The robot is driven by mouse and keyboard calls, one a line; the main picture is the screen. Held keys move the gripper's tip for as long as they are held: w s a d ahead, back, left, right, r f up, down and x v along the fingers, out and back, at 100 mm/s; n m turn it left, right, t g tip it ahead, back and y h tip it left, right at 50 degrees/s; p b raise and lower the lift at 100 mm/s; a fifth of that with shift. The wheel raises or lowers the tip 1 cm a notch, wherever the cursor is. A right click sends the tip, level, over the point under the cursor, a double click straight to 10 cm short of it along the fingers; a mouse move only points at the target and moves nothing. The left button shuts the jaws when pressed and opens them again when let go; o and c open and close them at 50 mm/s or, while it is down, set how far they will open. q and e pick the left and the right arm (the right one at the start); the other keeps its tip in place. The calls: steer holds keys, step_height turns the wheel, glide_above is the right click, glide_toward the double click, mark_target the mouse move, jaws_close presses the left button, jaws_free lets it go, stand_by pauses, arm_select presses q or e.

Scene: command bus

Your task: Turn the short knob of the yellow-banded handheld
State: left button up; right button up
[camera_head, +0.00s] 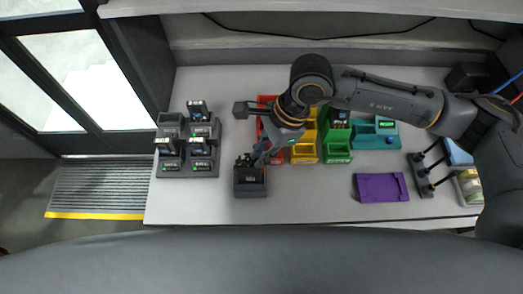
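A small dark unit (250,180) stands on the counter left of the coloured bins, with small dark parts on its top. I cannot make out a yellow band or a short knob on it. Several dark handhelds with pale labels stand in a grey rack (172,172) at the left; their bands are too small to tell. My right gripper (248,133) reaches in from the right, with its fingers spread apart. One finger is out to the left over the counter, the other just above the dark unit. I cannot tell whether it touches. My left gripper is not in view.
Red, yellow (304,154) and green (337,155) bins stand behind and right of the unit, partly under my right arm. Front counter between unit and tray is clear.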

jaws_close()
steer(key=shift+f+m+b, duration=0.2)
steer(key=shift+m+b, duration=0.2)
steer(key=shift+b, duration=0.4)
steer(key=m+b, duration=0.1)
steer(key=b, duration=0.1)
steer(key=m+t+b, duration=0.1)
steer(key=m+b, duration=0.1)
steer(key=b, duration=0.1)
steer(key=m+t+b, duration=0.1)
steer(key=b, duration=0.1)
steer(key=shift+s+m+b, duration=0.25)
steer(key=shift+m+b, duration=0.05)
steer(key=shift+m, duration=0.1)
steer(key=shift+s+r+m+t+b, duration=0.15)
steer(key=shift+m+t+b, duration=0.35)
steer(key=shift+m+b, duration=0.7)
steer(key=shift+r, duration=0.1)
steer(key=o, duration=0.7)
jaws_free()
steer(key=v, duration=1.2)
